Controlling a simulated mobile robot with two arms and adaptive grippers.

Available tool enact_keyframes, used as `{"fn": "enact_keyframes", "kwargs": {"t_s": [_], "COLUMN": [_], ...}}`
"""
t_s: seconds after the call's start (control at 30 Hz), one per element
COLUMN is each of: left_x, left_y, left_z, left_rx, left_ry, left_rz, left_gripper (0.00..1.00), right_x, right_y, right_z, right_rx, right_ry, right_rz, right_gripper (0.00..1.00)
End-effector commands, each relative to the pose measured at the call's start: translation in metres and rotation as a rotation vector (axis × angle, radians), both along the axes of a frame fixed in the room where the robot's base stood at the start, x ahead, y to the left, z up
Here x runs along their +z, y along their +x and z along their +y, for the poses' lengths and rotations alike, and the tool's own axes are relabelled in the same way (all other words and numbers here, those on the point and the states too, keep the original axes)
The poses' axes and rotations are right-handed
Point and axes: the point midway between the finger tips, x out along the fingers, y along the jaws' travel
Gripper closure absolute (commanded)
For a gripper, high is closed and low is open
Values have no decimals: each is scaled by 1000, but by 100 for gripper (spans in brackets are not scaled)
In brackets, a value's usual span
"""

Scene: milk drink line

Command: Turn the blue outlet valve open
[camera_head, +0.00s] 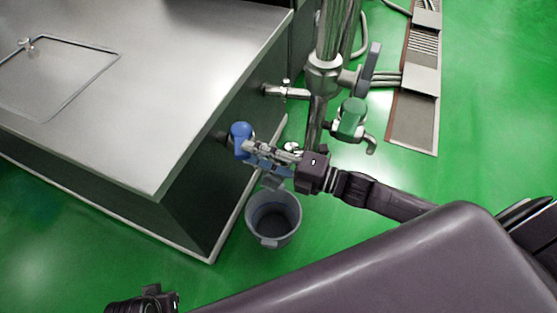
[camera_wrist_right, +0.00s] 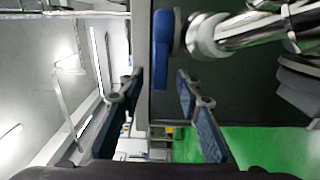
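The blue outlet valve handle (camera_head: 240,136) sticks out from the dark side of the steel tank. In the right wrist view the blue handle (camera_wrist_right: 162,48) stands edge-on, with its lower end at the gap between my fingertips, beside a shiny metal pipe fitting. My right gripper (camera_head: 254,151) reaches in from the right, close to the handle. Its two fingers (camera_wrist_right: 159,84) are apart, one on each side of the handle's line. Contact cannot be made out. A dark part of my left gripper (camera_head: 152,301) shows at the bottom edge; its fingers cannot be made out.
A grey bucket (camera_head: 277,225) stands on the green floor below the valve. The steel tank (camera_head: 140,75) fills the left. A green-handled valve (camera_head: 350,118) and a vertical steel pipe (camera_head: 325,70) stand just behind my right gripper. A floor drain (camera_head: 413,122) lies at the back right.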

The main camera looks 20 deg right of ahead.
Motion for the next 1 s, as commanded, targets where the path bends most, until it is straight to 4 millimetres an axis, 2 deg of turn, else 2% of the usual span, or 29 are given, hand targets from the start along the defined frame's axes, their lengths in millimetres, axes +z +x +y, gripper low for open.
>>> {"fn": "enact_keyframes", "kwargs": {"t_s": [0.2, 0.4, 0.6, 0.9, 1.0], "left_x": [0, 0, 0, 0, 0], "left_y": [0, 0, 0, 0, 0], "left_z": [0, 0, 0, 0, 0], "left_rx": [0, 0, 0, 0, 0], "left_ry": [0, 0, 0, 0, 0], "left_rz": [0, 0, 0, 1, 1], "left_gripper": [100, 100, 100, 100, 100], "right_x": [-2, -1, 0, 0, 0], "right_y": [-28, -46, -53, -54, -54], "right_z": [-29, -47, -56, -57, -57], "right_rx": [0, 0, 1, 1, 1], "right_ry": [-3, -1, 0, -1, -1], "right_rz": [6, 3, 1, 1, 1], "right_gripper": [68, 68, 68, 68, 78]}}
